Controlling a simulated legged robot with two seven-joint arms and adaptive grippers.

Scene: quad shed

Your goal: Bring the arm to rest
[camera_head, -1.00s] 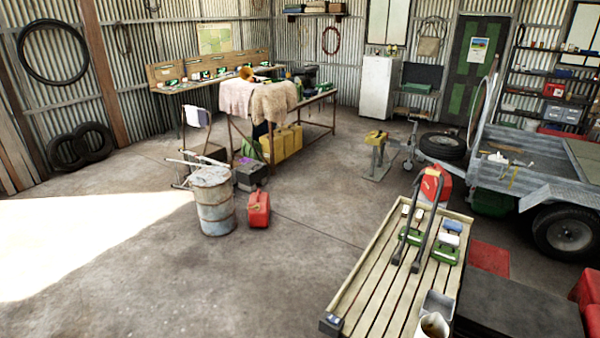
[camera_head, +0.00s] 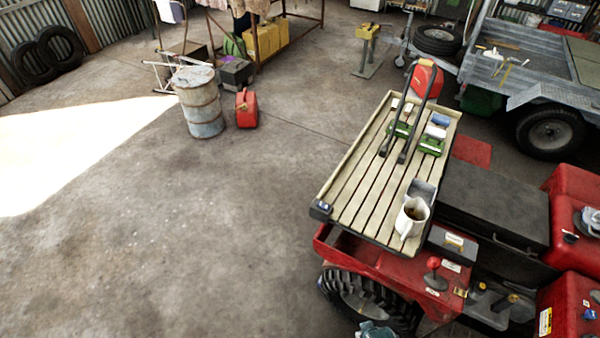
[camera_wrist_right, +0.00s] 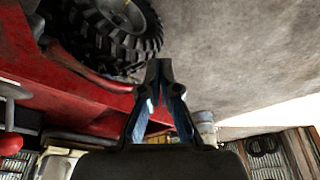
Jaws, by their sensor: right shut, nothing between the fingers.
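My right gripper (camera_wrist_right: 160,70) shows in the right wrist view. Its two dark fingers meet at the tips, with nothing between them. It is beside the red body of the quad (camera_wrist_right: 85,105), with a black knobbly tyre (camera_wrist_right: 115,25) beyond the fingers at the upper left. In the head view the red quad (camera_head: 395,268) is at the lower right, its tyre (camera_head: 365,300) near the bottom edge. A small grey-green piece shows at the bottom edge there; I cannot tell what it is. My left gripper is in neither view.
A slatted rack (camera_head: 350,190) on the quad carries green boxes (camera_head: 431,146) and a white jug (camera_head: 412,217). A rusty drum (camera_head: 200,103) and a red fuel can (camera_head: 246,108) stand on the floor. A trailer (camera_head: 525,75) is at the upper right. The concrete at lower left is clear.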

